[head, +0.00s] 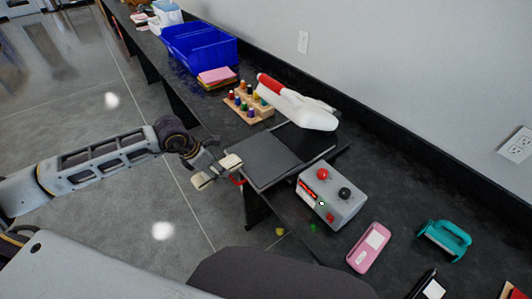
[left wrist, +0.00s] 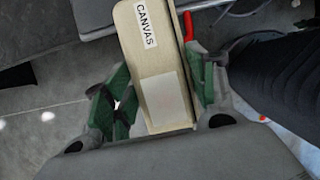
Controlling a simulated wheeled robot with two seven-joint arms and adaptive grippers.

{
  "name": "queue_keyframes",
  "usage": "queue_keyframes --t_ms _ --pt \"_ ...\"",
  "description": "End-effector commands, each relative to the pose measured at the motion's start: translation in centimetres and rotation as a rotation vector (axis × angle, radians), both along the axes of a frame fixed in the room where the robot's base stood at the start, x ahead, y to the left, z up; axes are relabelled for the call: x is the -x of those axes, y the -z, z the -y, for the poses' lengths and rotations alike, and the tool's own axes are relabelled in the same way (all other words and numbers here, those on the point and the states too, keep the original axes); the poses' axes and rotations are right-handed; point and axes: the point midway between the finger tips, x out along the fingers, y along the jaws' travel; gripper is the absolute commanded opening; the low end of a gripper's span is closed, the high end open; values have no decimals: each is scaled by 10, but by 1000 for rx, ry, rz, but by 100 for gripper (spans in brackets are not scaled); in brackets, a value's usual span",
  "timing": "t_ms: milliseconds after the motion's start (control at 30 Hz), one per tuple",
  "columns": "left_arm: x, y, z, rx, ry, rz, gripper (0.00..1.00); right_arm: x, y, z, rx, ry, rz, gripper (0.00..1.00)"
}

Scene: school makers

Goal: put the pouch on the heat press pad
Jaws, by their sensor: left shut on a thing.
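The beige pouch, labelled CANVAS, fills the middle of the left wrist view (left wrist: 158,65). My left gripper (left wrist: 158,90) is shut on it, with a green-padded finger along each side. In the head view the left gripper (head: 215,171) is just left of the heat press, off the counter's front edge; beige parts of the pouch (head: 230,162) show at its tip. The heat press pad (head: 268,160) is a dark grey flat square, bare on top, right of the gripper. A red part (head: 237,180) shows between gripper and pad. My right gripper is not in view.
A pink device (head: 368,247) and teal tool (head: 444,239) lie farther right.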

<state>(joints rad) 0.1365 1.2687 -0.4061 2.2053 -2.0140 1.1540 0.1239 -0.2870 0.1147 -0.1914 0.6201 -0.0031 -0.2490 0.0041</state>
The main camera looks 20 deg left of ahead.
Motion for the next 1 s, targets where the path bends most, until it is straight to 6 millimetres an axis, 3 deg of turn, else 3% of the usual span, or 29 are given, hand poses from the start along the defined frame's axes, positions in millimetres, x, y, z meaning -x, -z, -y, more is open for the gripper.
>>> queue_keyframes --t_ms 1000 --pt "-10 -4 7 1 53 0 32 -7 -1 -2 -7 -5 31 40"
